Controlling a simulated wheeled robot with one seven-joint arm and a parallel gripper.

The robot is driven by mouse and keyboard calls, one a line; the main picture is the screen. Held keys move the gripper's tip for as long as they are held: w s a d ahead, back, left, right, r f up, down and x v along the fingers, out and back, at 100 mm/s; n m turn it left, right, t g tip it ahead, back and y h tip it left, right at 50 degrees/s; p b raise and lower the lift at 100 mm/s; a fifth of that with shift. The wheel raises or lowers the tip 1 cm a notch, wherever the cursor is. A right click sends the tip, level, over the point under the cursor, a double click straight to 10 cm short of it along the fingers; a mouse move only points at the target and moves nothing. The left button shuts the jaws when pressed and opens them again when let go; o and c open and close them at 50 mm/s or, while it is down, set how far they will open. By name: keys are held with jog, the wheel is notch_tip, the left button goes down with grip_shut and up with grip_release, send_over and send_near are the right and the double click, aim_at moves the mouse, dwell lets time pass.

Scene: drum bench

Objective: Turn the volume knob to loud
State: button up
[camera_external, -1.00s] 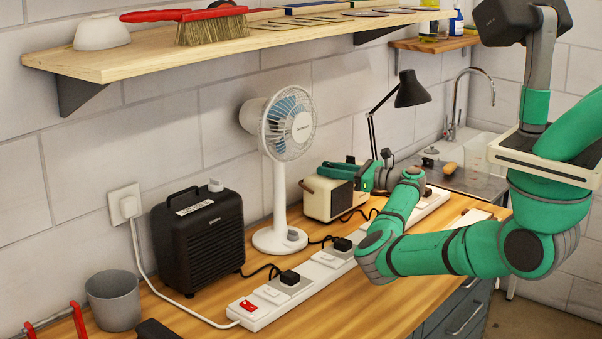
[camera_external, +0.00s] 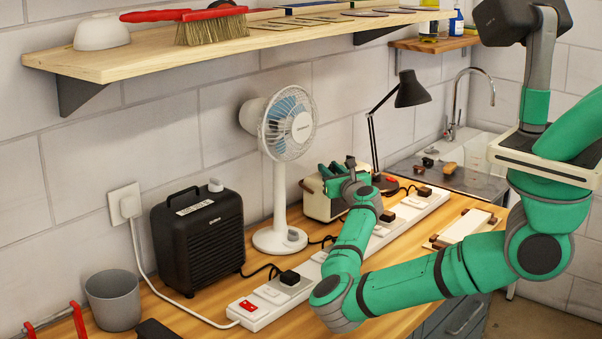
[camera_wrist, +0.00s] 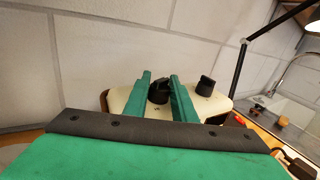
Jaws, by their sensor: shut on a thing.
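A cream radio (camera_external: 315,206) stands on the wooden bench against the wall, right of the white fan. In the wrist view its cream top (camera_wrist: 130,106) carries two black knobs. My gripper (camera_wrist: 160,80) has its green fingers on either side of the left knob (camera_wrist: 158,94) and is shut on it. A small marking sits beside this knob, too small to read. The right knob (camera_wrist: 205,87) stands free, outside the fingers. In the external view my gripper (camera_external: 332,174) is at the radio's top, and hides the knobs and part of its right side.
A long white power strip (camera_external: 262,303) runs along the bench in front of the radio. The fan (camera_external: 279,190) and a black heater-like box (camera_external: 198,240) stand to the left. A black desk lamp (camera_external: 409,92) stands behind to the right. The wooden shelf (camera_external: 150,60) is above.

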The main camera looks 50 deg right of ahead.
jog(key=m+g+h, duration=0.4)
jog(key=h, duration=0.1)
jog(key=shift+w+a, duration=0.1)
jog(key=shift+w, duration=0.05)
jog(key=shift+f+m+g+h, duration=0.15)
jog(key=shift+m+g+h, duration=1.15)
jog(key=shift+m+g, duration=0.85)
jog(key=shift+g, duration=0.75)
jog(key=o, duration=1.1)
jog(key=shift+c, duration=0.2)
jog(key=shift+n+t, duration=0.25)
jog(key=shift+t, duration=0.25)
